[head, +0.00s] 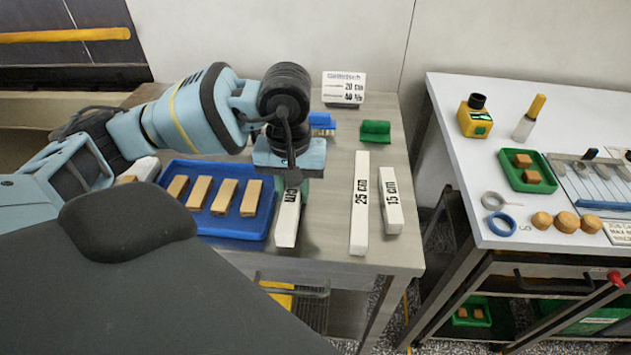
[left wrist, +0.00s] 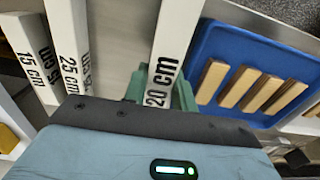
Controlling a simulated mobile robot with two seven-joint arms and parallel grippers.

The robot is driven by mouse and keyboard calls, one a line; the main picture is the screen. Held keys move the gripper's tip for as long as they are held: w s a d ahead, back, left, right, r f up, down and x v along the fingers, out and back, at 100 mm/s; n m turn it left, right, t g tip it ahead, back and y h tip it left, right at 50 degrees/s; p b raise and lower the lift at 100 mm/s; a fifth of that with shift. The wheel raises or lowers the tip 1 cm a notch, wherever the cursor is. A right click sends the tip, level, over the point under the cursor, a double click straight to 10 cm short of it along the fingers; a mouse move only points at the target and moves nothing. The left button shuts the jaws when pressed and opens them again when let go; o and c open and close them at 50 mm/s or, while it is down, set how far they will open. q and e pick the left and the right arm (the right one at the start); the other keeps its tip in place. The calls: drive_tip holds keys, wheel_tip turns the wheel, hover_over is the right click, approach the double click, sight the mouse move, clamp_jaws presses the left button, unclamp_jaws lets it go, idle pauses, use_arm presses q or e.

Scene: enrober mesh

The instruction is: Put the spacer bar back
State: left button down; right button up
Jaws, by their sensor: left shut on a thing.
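The white 20 cm spacer bar (head: 287,222) is at the right side of the blue tray on the grey table. My left gripper (head: 291,186) points down over its far part and is shut on it. In the left wrist view the green fingers (left wrist: 160,90) are on either side of the 20 cm bar (left wrist: 171,40). I cannot tell whether the bar touches the table. The 25 cm bar (head: 360,205) and the 15 cm bar (head: 391,200) lie to its right, roughly parallel and apart. My right gripper is not in view.
The blue tray (head: 225,229) holds several brown bars. A white sign (head: 344,88) with a "20 cm" line stands at the back. A blue brush (head: 321,121) and a green block (head: 375,132) are behind the bars. A white table (head: 455,190) stands right, across a gap.

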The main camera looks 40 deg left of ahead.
use_arm(q)
hover_over(317, 196)
drive_tip(key=shift+s+f, duration=0.25)
drive_tip(key=shift+s, duration=0.2)
drive_tip(key=shift+w, duration=0.1)
drive_tip(key=shift+w, duration=0.35)
wheel_tip(317, 196, down, 3)
drive_tip(key=shift+f+p, duration=0.2)
drive_tip(key=shift+p, duration=0.3)
drive_tip(key=shift+f, duration=0.1)
drive_tip(key=shift+f, duration=0.1)
drive_tip(key=c, duration=1.6)
unclamp_jaws()
drive_tip(key=shift+f, duration=0.15)
drive_tip(key=o, duration=0.5)
